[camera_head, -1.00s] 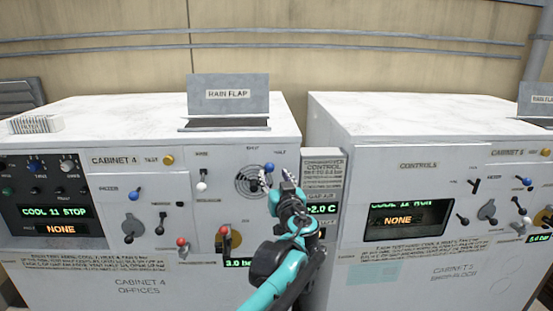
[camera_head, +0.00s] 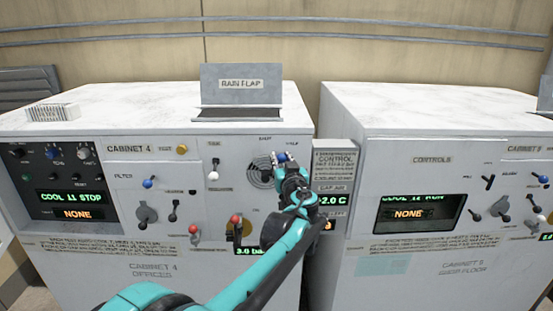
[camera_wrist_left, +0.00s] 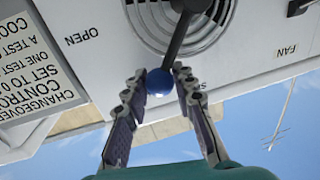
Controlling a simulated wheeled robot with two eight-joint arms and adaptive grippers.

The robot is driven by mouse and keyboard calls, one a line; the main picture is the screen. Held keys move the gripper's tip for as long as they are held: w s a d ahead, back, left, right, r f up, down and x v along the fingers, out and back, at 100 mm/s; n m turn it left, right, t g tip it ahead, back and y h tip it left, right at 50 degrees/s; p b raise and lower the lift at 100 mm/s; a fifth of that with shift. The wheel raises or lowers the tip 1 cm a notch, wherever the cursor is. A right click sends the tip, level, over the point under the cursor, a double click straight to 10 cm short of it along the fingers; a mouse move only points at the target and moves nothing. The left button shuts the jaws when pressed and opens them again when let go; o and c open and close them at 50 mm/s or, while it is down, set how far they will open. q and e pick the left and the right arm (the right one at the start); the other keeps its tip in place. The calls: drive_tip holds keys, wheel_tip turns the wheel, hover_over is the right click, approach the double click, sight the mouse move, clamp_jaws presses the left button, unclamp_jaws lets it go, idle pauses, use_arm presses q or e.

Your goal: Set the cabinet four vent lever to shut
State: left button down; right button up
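The cabinet four vent lever has a dark arm and a blue knob (camera_head: 281,157), beside a round vent grille (camera_head: 260,174) on the cabinet 4 panel (camera_head: 130,160). The lever leans up and right, toward the HALF label (camera_head: 292,143); the SHUT label (camera_head: 265,137) is to the left of that. My left gripper (camera_head: 291,160) is at the knob and hides part of the lever. In the left wrist view, its open fingers (camera_wrist_left: 159,75) stand either side of the blue knob (camera_wrist_left: 159,83), with gaps visible. My right gripper is out of view.
A rain flap (camera_head: 240,88) stands on the cabinet top. A red-knobbed lever (camera_head: 235,220) sits below the vent, and a white-knobbed one (camera_head: 213,175) to its left. A signed box (camera_head: 335,165) is close on the right. A second cabinet (camera_head: 420,270) stands beyond a gap.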

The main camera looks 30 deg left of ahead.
sight(262, 149)
use_arm(q)
drive_tip(key=shift+a, duration=0.1)
drive_tip(key=a+n, duration=0.1)
drive_tip(key=s+a+r+n, duration=0.1)
drive_tip(key=n, duration=0.1)
drive_tip(key=shift+s+a+r+n+p, duration=0.1)
drive_tip(key=shift+s+r+n+p, duration=0.1)
drive_tip(key=shift+n+p, duration=0.15)
drive_tip(key=shift+s+a+r+n+g+h, duration=0.15)
drive_tip(key=shift+s+a+n+h, duration=0.15)
drive_tip(key=shift+a+n, duration=0.35)
drive_tip(key=shift+s+a+f+n+g+h, duration=0.15)
drive_tip(key=shift+s+a+n+h, duration=0.2)
drive_tip(key=shift+n, duration=0.55)
drive_tip(key=shift+r, duration=0.1)
drive_tip(key=c, duration=1.2)
unclamp_jaws()
